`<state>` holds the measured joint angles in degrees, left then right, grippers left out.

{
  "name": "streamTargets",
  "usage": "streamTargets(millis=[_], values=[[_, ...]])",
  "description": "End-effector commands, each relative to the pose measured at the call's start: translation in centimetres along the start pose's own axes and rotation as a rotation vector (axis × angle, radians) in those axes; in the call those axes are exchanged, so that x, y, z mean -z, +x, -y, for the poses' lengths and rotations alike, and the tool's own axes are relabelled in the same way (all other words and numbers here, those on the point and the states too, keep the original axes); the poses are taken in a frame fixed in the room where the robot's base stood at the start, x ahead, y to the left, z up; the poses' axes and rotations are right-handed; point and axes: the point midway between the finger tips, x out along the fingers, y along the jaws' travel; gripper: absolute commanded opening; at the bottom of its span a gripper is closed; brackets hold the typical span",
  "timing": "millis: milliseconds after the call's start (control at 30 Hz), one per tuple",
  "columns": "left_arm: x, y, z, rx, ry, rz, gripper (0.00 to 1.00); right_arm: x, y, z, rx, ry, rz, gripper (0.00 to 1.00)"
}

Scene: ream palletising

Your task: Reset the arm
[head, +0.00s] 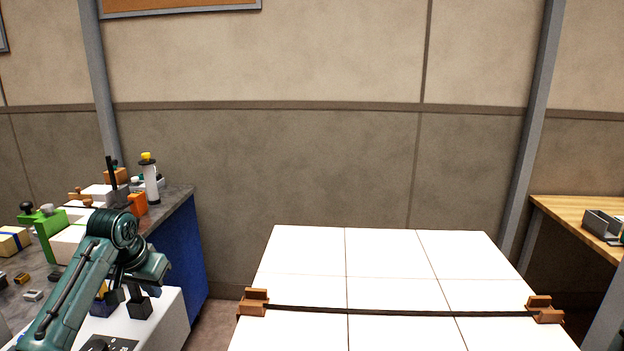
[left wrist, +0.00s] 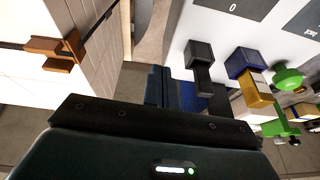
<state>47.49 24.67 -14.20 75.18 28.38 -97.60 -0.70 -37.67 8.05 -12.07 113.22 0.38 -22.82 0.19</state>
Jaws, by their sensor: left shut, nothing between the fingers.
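My left arm comes in from the left in the head view, bent over the white surface beside the cluttered bench. My left gripper (head: 154,272) is at its end, left of the white stack and apart from it. In the left wrist view the dark fingers (left wrist: 157,86) are together with nothing between them. A black block with a stem (head: 138,304) stands on the white surface (head: 172,318) close below the gripper; it also shows in the left wrist view (left wrist: 200,54). My right gripper is not in view.
A white stack (head: 390,265) has a dark strap (head: 400,312) across it and brown corner pieces (head: 254,301). A grey bench (head: 178,196) at left holds blocks, green fixtures and a yellow-capped cylinder (head: 150,178). A wooden table (head: 575,215) stands at right. Floor shows between bench and stack.

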Motion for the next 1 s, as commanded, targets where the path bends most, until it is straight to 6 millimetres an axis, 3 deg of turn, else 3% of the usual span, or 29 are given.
streamTargets(millis=[100, 300, 500, 733, 900, 1000], values=[[-2.7, 4.7, -2.4, -0.001, 0.032, -0.031, 0.00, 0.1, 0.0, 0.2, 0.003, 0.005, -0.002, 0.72], [-8.6, 11.5, -7.0, -0.015, 0.082, -0.125, 0.00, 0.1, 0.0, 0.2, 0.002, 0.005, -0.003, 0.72], [-15.8, 15.6, -11.8, -0.051, 0.111, -0.229, 0.00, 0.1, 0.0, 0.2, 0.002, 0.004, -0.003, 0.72], [-24.4, 16.6, -16.9, -0.099, 0.111, -0.356, 0.00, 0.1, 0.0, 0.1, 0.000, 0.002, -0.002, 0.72], [-30.2, 15.0, -19.8, -0.125, 0.094, -0.448, 0.00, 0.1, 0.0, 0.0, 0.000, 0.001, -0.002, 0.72], [-32.6, 13.6, -20.9, -0.134, 0.081, -0.494, 0.00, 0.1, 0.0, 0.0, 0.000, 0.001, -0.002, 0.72]])
